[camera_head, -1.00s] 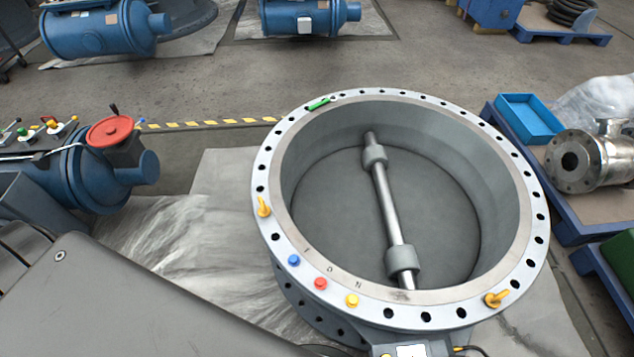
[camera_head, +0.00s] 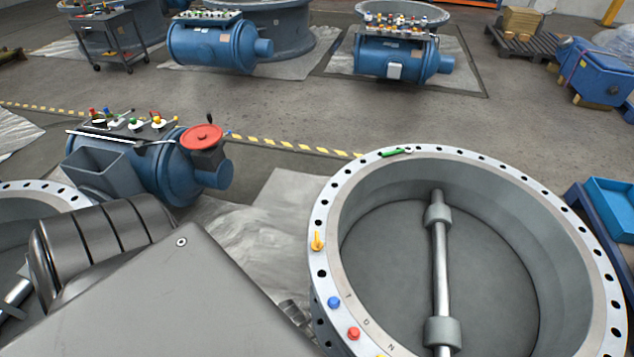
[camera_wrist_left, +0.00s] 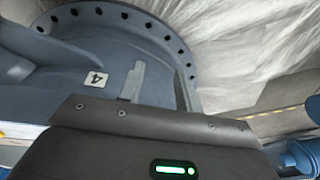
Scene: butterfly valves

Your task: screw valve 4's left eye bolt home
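The large grey valve (camera_head: 585,235) lies flange-up at the right of the head view, its right and near edges cut off. Its left eye bolt (camera_head: 317,240), yellow, stands in the flange's left side; whether it is fully seated I cannot tell. No gripper is seen on it. A plate marked 4 (camera_wrist_left: 95,79) shows on a blue-grey body in the left wrist view. My right gripper is not in view.
Blue (camera_head: 334,302) and red (camera_head: 353,333) caps sit on the near flange; a green piece (camera_head: 397,152) lies on the far rim. Another flanged valve (camera_head: 40,190) is at the left edge.

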